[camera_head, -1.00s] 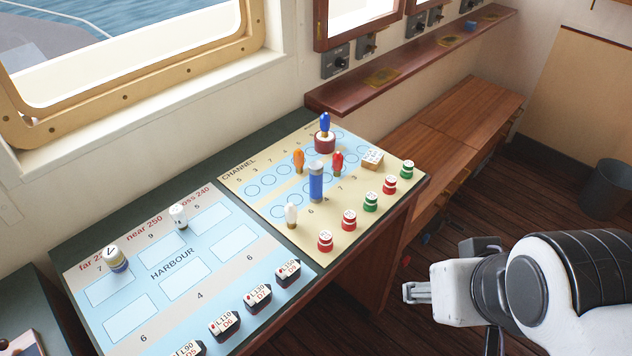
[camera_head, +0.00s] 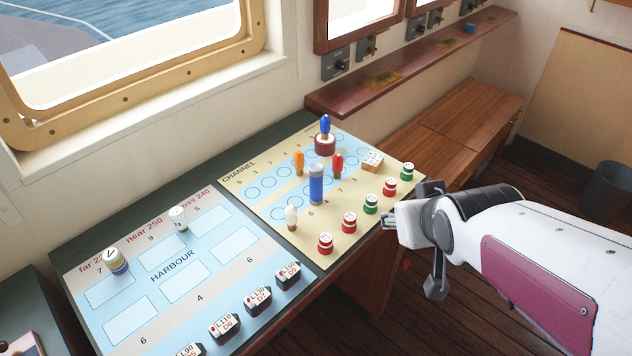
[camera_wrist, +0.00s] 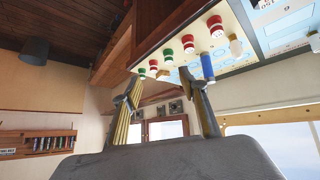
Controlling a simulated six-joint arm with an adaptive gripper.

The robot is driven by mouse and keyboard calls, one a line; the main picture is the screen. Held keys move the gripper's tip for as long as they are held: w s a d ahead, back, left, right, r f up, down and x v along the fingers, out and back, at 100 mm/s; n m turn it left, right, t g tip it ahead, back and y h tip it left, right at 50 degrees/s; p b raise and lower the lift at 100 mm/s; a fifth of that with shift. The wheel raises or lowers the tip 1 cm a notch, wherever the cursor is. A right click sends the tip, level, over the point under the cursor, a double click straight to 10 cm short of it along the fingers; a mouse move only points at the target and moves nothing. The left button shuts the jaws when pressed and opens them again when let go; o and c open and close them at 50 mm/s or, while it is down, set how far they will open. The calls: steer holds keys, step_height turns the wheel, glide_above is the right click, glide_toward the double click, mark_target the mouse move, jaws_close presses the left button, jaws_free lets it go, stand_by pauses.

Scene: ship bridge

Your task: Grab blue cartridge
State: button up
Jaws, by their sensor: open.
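A blue cylinder (camera_head: 316,185) with a grey top, the likely blue cartridge, stands upright on the cream CHANNEL board (camera_head: 262,205). A smaller blue bulb-shaped piece (camera_head: 325,124) stands on a red-and-white base at the board's far end. My gripper (camera_head: 390,220) is beside the board's right edge, right of the blue cylinder and apart from it. In the wrist view my gripper (camera_wrist: 162,90) has its two fingers spread with nothing between them. The blue cylinder (camera_wrist: 207,66) shows there beyond the right finger's tip.
Red and green capped pieces (camera_head: 349,221) line the board's right edge, between my gripper and the cylinder. Orange (camera_head: 299,162), red (camera_head: 338,162) and white (camera_head: 291,217) bulb pieces stand around the cylinder. The HARBOUR board (camera_head: 158,295) lies to the left.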

steer(key=w+a+f+n+t+y, duration=0.2)
steer(key=w+a+f, duration=0.25)
steer(key=w, duration=0.45)
steer(key=n+t+y, duration=0.1)
steer(key=t+y, duration=0.1)
steer(key=y, duration=0.1)
glide_toward(319, 190)
steer(key=w, duration=0.1)
steer(key=w+f, duration=0.1)
steer(key=w, duration=0.1)
steer(key=shift+f, duration=0.25)
steer(key=shift+w+a+f+n+y, duration=0.1)
steer(key=shift+a+f+n+y, duration=0.3)
steer(key=shift+a, duration=0.3)
steer(key=shift+x, duration=1.25)
steer(key=shift+w, duration=0.15)
steer(key=shift+x, duration=2.5)
steer(key=shift+w+d+r, duration=0.15)
steer(key=shift+d, duration=0.05)
